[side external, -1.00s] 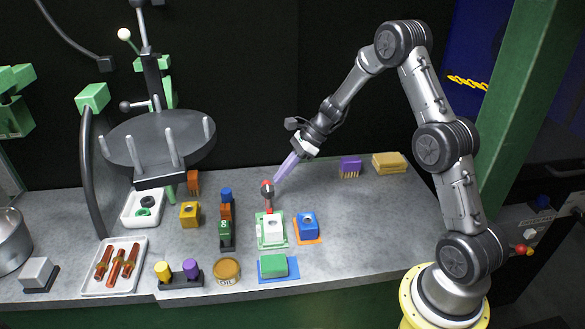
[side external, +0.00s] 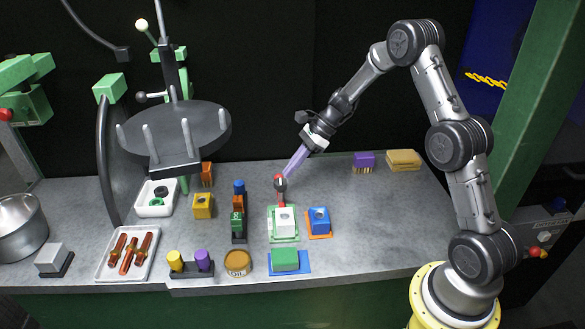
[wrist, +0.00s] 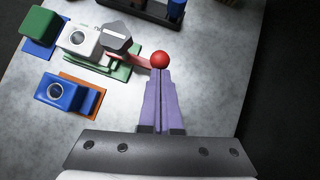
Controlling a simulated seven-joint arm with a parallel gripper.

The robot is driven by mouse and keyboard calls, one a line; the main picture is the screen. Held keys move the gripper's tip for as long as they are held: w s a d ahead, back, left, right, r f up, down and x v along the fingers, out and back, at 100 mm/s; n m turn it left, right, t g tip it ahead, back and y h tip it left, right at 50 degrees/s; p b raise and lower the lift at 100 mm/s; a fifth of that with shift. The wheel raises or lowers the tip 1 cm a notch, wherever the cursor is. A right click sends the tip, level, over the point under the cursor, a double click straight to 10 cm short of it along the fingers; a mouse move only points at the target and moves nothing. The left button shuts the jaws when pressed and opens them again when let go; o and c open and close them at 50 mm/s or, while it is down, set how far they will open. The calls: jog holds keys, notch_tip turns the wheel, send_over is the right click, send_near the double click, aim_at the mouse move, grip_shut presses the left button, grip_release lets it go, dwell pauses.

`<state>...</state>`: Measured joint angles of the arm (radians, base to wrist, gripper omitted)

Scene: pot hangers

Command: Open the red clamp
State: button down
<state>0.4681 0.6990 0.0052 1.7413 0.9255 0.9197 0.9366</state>
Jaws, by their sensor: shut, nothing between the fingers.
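The red clamp (side external: 280,200) stands at the back of a green base that carries a white block (side external: 284,220). In the wrist view its red ball knob (wrist: 159,59) sits right at my fingertips, and its red arm (wrist: 128,60) runs left under a dark grey hexagonal piece (wrist: 118,38). My gripper (side external: 287,174) has purple fingers that slope down to the clamp's top. In the wrist view my gripper (wrist: 159,75) has its fingers pressed together, with the tips at or touching the knob. I cannot tell whether they touch it.
A blue block on an orange plate (side external: 319,222) stands right of the clamp. A stack of coloured blocks (side external: 238,208) stands to its left, and a green block on a blue plate (side external: 286,261) is in front.

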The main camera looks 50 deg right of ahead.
jog(key=shift+w, duration=0.1)
jog(key=w+n+g, duration=0.1)
jog(key=n, duration=0.1)
jog(key=w+a+n+g, duration=0.1)
jog(key=n, duration=0.1)
jog(key=shift+w+a+f+g+y, duration=0.1)
jog(key=shift+w+a+g+y, duration=0.05)
jog(key=shift+g+y, duration=0.25)
jog(key=n, duration=0.1)
jog(key=w+a+n+g, duration=0.1)
jog(key=n+g, duration=0.1)
jog(key=shift+w+a+n, duration=0.25)
jog(key=shift+a+n, duration=0.15)
jog(key=shift+w+a+n+g, duration=0.15)
jog(key=shift+a+n+g, duration=0.1)
jog(key=shift+n+g, duration=0.15)
jog(key=shift+w+a, duration=0.3)
jog(key=shift+a, duration=0.5)
jog(key=shift+w+a+n+g+h, duration=0.1)
jog(key=shift+a+n+g+h, duration=0.2)
jog(key=shift+a+n+g, duration=0.3)
jog(key=shift+a, duration=0.55)
